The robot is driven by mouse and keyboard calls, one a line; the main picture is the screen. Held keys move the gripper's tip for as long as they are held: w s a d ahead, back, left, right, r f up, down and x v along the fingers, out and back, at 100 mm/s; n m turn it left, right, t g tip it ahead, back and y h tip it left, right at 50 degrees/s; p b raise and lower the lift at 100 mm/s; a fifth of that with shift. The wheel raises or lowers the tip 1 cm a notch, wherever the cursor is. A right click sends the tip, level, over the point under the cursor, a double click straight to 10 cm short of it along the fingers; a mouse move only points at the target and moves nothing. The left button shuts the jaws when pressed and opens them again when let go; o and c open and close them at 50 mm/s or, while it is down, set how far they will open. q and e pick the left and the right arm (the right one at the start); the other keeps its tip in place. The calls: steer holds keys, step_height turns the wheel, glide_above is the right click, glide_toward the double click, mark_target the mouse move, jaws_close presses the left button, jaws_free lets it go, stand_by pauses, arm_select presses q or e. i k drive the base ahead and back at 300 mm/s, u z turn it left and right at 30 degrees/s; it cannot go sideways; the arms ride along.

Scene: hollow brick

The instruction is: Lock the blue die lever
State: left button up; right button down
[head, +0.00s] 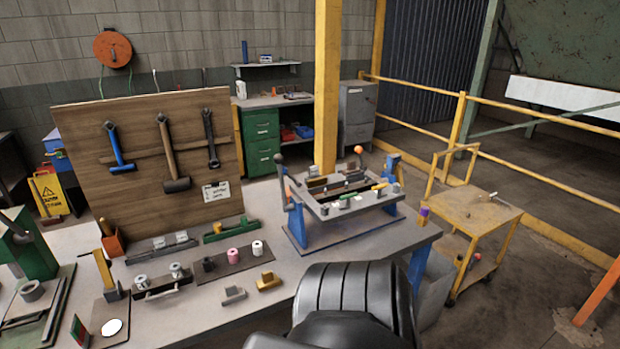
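A press-like fixture with a blue frame (297,225) stands on the right part of the workbench. A grey lever (287,185) with a dark knob stands upright at its left side. Another lever with an orange knob (359,150) rises at its back right. I cannot tell which of them is the blue die lever, or whether either is locked. The fixture's grey top plate (330,211) carries several small parts in light, green and yellow colours. Neither of my grippers is in view.
The workbench (225,313) holds several small blocks and spools left of the fixture. A yellow cart (470,215) is to the right. My dark body part covers the bench's front edge.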

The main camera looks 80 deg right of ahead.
mark_target(297, 182)
steer(key=z, duration=0.8)
steer(key=i, duration=0.7)
steer(key=z, duration=0.85)
